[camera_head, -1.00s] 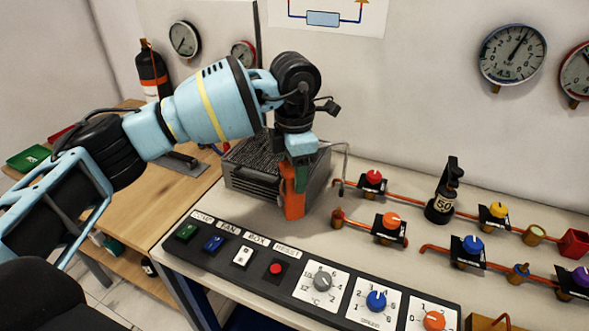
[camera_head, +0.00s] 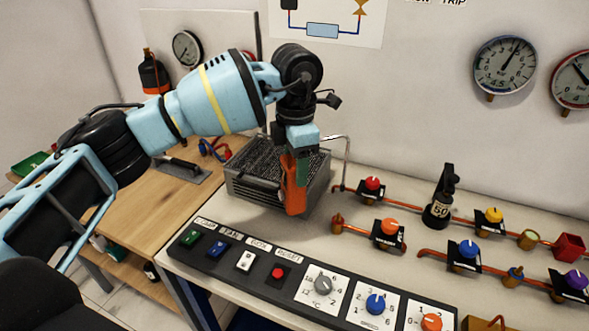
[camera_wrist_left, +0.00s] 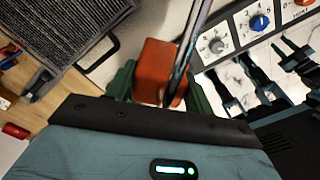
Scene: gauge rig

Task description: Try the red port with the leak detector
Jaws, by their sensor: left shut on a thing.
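My left gripper (camera_head: 299,160) is shut on an orange block-shaped tool (camera_head: 296,195), which looks like the leak detector, and holds it upright. The tool also shows between the green fingers in the left wrist view (camera_wrist_left: 157,60). A thin grey bent tube (camera_head: 347,158) comes from behind the gripper and bends down. Its lower end shows close to the left end of the copper pipe (camera_head: 337,188) with the red knob (camera_head: 372,184). I cannot tell whether they touch. My right gripper is out of view.
A dark finned unit (camera_head: 250,180) stands right behind the tool. A black control panel (camera_head: 250,262) with switches and dials runs along the front edge. A black weight marked 50 (camera_head: 438,208) and several other knobbed valves stand to the right.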

